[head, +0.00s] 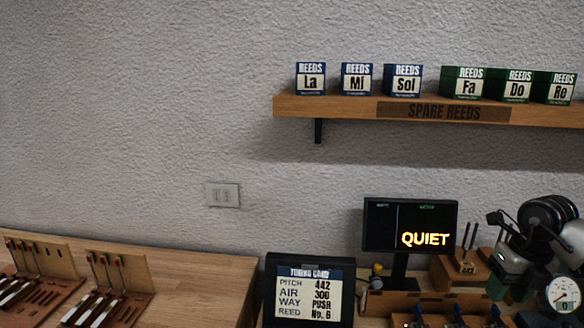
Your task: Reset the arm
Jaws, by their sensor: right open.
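My right gripper (503,236) is at the right edge, above the workbench, beside the display and the tuning fork block. Its dark fingers point left and stand apart, with nothing visible between them. My black and pale arm links behind it cover part of the bench's right end. My left gripper is out of view.
A wooden shelf (340,106) holds several blue and green reed boxes. A screen (410,226) reads QUIET, and a tuning card (309,291) stands left of it. A tuning fork block (460,272) and gauge (563,294) are at right. Wooden racks (132,275) stand at left.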

